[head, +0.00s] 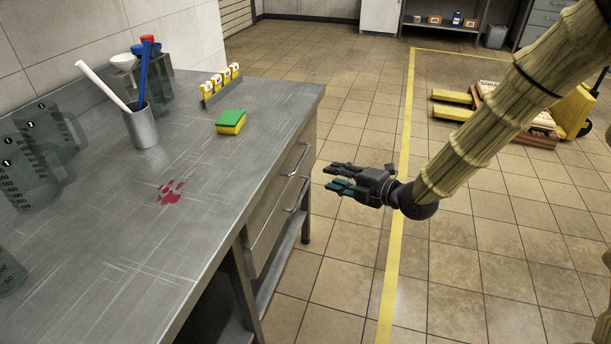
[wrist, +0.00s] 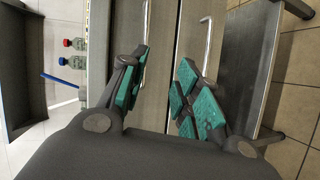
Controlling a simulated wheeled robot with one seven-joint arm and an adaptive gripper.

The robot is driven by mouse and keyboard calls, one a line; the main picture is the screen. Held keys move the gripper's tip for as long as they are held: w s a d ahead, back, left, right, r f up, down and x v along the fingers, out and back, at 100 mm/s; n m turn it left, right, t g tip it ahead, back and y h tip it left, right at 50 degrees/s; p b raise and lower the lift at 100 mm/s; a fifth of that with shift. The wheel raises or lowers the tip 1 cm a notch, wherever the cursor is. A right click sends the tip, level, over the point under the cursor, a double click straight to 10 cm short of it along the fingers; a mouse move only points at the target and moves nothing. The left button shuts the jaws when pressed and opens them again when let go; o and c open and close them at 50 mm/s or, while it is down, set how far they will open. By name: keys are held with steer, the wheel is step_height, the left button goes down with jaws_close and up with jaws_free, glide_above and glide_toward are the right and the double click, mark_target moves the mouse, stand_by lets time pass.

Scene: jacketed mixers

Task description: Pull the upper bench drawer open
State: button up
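The grey metal bench (head: 120,240) has two drawers stacked at its right side. The upper bench drawer (head: 272,188) looks shut, with a thin bar handle (head: 296,160). The lower drawer's bar handle (head: 297,194) sits just below. My gripper (head: 331,178) is open and empty, in front of the drawer fronts and apart from them. In the wrist view my gripper (wrist: 164,68) shows spread green-padded fingers. The upper drawer front (wrist: 163,25) is on the left there, its handle (wrist: 146,28) partly hidden by the left finger. The lower handle (wrist: 207,40) is beyond the right finger.
On the bench stand a metal cup (head: 141,128) with tools, clear jugs (head: 35,175), a yellow-green sponge (head: 231,122) and a yellow numbered rack (head: 220,84). A red stain marks the top. A pallet jack (head: 575,110) stands far right. Tiled floor before the drawers is clear.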

steer(key=w+a+n+y+b, duration=0.1)
steer(key=w+a+n+b, duration=0.1)
steer(key=w+a, duration=0.6)
steer(key=shift+a+f, duration=0.15)
steer(key=shift+a, duration=0.1)
steer(key=shift+c, duration=0.5)
jaws_close()
